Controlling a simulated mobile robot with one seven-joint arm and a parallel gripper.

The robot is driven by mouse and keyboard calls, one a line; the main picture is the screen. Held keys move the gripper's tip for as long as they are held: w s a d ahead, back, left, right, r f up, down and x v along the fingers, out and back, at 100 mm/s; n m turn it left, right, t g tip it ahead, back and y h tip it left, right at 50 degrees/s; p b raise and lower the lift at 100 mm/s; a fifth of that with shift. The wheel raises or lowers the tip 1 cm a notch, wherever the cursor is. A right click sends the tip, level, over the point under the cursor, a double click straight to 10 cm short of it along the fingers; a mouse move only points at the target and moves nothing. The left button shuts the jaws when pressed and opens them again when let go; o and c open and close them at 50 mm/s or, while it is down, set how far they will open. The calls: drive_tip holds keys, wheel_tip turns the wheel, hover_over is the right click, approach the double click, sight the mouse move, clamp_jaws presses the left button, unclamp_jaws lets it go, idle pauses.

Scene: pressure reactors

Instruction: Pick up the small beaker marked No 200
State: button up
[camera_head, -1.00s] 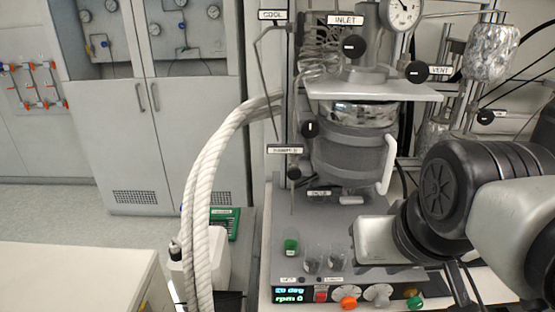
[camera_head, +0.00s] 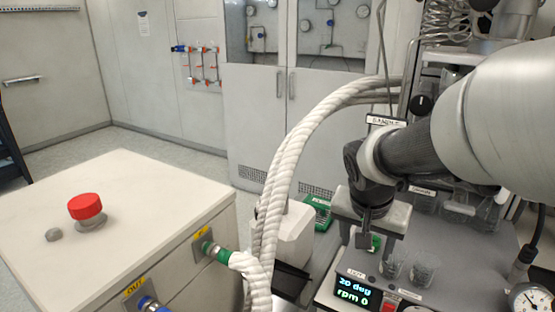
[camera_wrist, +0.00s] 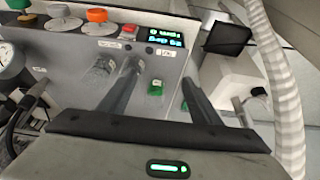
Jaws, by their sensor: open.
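Two small clear glass beakers stand side by side on the grey reactor base, a left one (camera_head: 392,266) and a right one (camera_head: 424,269). No number is legible on either, so I cannot tell which is No 200. My gripper (camera_head: 374,238) points down beside the left beaker, around a small green-capped vial (camera_head: 376,243). In the wrist view my gripper (camera_wrist: 157,74) has its fingers apart, with the green cap (camera_wrist: 155,89) showing between them. A beaker (camera_wrist: 100,70) shows beside one finger there; the other is partly hidden by that finger.
The control panel (camera_head: 357,290) with its display is at the front of the base. Thick white hoses (camera_head: 300,150) rise to the left. A white cabinet (camera_head: 150,210) with a red button (camera_head: 86,207) stands at left. More glassware (camera_head: 455,203) is behind the beakers.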

drive_tip(key=w+d+f, duration=0.1)
drive_tip(key=w+d, duration=0.1)
drive_tip(key=w, duration=0.1)
drive_tip(key=w+d+f, duration=0.2)
drive_tip(key=w, duration=0.1)
drive_tip(key=w+d+f, duration=0.1)
drive_tip(key=w+d, duration=0.1)
drive_tip(key=w, duration=0.1)
drive_tip(key=shift+w+d+f, duration=0.15)
drive_tip(key=shift+f, duration=0.15)
drive_tip(key=shift+c, duration=0.4)
drive_tip(key=c, duration=1.2)
drive_tip(key=shift+r, duration=0.1)
